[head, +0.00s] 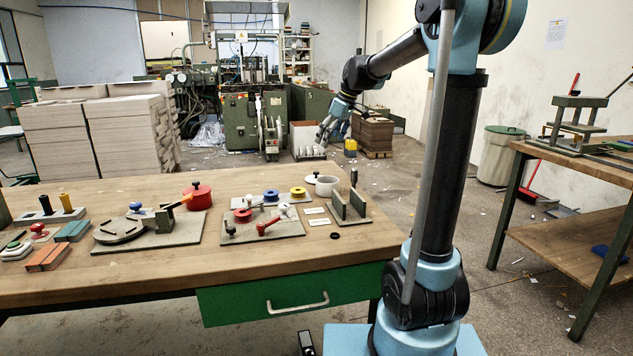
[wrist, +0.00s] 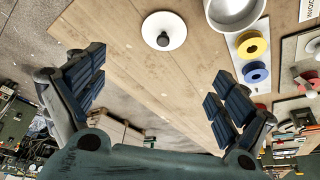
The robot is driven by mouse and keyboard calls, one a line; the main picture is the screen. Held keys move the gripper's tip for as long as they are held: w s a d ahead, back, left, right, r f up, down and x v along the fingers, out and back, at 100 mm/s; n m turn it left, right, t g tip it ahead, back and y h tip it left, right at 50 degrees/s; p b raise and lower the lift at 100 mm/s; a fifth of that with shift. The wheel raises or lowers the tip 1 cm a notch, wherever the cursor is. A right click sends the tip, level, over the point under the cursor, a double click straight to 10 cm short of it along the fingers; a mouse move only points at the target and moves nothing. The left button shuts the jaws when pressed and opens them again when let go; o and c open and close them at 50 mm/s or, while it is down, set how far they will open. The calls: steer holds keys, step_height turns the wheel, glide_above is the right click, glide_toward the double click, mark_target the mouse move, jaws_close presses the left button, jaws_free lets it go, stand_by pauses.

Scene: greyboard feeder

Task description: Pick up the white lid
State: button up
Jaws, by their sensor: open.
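The white lid (head: 311,179) is a round disc with a black knob on top. It lies knob up near the far edge of the wooden table, beside a white pot. In the wrist view the white lid (wrist: 172,25) is at the top centre, beyond the fingertips and between their lines. My gripper (head: 321,140) is open and empty, above and beyond the lid near the table's far edge. In the wrist view the two dark padded fingers of my gripper (wrist: 158,75) are wide apart, with bare table and floor between them.
The white pot (head: 328,187) stands right beside the lid; it also shows in the wrist view (wrist: 236,14). Yellow (head: 298,192) and blue spools are to the left. A red pot (head: 198,197) and an upright plate fixture (head: 351,208) stand nearby. Bare wood lies around the lid's left side.

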mark_target(316, 172)
steer(key=x, duration=1.5)
steer(key=shift+s+a, duration=0.15)
steer(key=shift+s, duration=0.05)
steer(key=c, duration=0.9)
